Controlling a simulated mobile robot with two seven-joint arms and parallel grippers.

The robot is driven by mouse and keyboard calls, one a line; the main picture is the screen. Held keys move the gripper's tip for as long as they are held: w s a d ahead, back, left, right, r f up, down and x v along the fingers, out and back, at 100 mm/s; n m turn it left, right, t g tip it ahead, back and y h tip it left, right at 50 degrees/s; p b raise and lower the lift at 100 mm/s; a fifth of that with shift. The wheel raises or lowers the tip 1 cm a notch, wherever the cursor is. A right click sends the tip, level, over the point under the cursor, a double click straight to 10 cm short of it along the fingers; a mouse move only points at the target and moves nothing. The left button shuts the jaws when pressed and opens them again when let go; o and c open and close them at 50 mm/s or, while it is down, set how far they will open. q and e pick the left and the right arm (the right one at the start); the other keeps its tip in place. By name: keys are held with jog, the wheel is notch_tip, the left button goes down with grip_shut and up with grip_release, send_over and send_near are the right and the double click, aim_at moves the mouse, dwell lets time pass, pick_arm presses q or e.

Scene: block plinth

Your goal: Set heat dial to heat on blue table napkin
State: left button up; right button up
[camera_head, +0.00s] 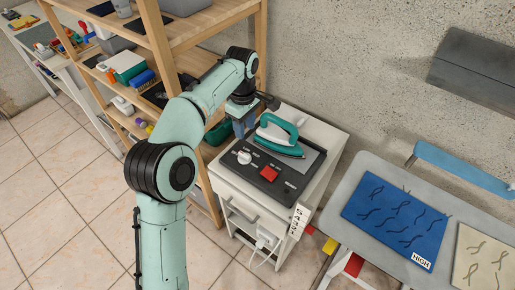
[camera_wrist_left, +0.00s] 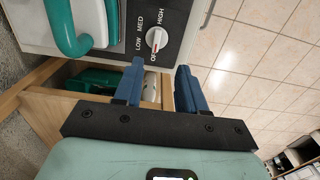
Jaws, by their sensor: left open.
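The white heat dial (camera_head: 244,157) sits on a dark panel on a white cabinet; the left wrist view shows the dial (camera_wrist_left: 156,39) among the labels LOW, MED, HIGH and OFF. Its small red mark seems to face OFF. The blue table napkin (camera_head: 385,205) lies on the right-hand table, printed with dark wavy lines and a label reading HIGH. My left gripper (camera_head: 243,126) is above the cabinet's back left edge. In the left wrist view its blue fingers (camera_wrist_left: 160,68) are apart and empty, with the dial beyond their tips. My right gripper is out of view.
A teal iron (camera_head: 279,134) stands on the panel beside the dial. A wooden shelf (camera_head: 168,50) rises left of the cabinet. A beige napkin (camera_head: 483,258) lies right of the blue one.

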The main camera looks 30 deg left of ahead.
aim_at(247, 156)
pick_arm(q)
notch_tip(247, 156, down, 13)
jog(key=b, duration=0.2)
jog(key=shift+w+b, duration=0.15)
jog(key=shift+b, duration=0.2)
jog(key=shift+f, duration=0.45)
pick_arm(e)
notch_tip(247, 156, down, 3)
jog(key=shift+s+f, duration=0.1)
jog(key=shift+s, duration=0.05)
pick_arm(q)
grip_shut()
